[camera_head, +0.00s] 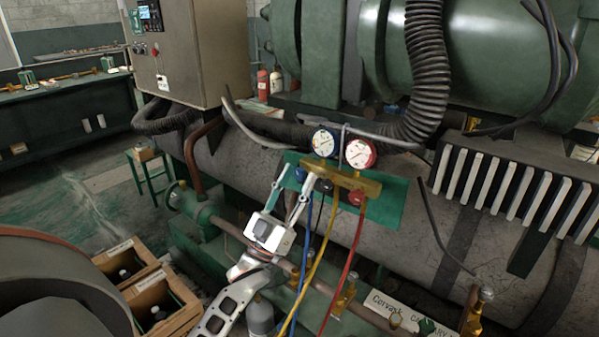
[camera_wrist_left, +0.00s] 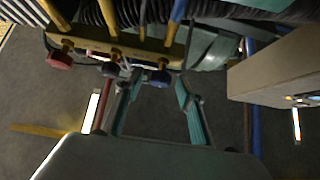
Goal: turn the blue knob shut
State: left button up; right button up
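The brass manifold (camera_head: 345,178) carries two gauges, a blue-rimmed one (camera_head: 325,142) and a red-rimmed one (camera_head: 360,153). The blue knob (camera_wrist_left: 158,77) hangs on the manifold's side in the left wrist view. My right gripper is not in view.
Blue, yellow (camera_head: 317,250) and red (camera_head: 348,265) hoses hang below the manifold, close to my left gripper. A green plate (camera_head: 388,205) stands behind the manifold. A grey control cabinet (camera_head: 200,50) is at upper left, wooden crates (camera_head: 165,300) at lower left.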

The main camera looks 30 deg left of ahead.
pick_arm(q)
jog(key=shift+x, duration=0.8)
jog(key=shift+w+r, duration=0.1)
jog(key=shift+w, duration=0.05)
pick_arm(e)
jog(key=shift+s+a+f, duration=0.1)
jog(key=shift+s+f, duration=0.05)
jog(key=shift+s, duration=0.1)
pick_arm(q)
grip_shut()
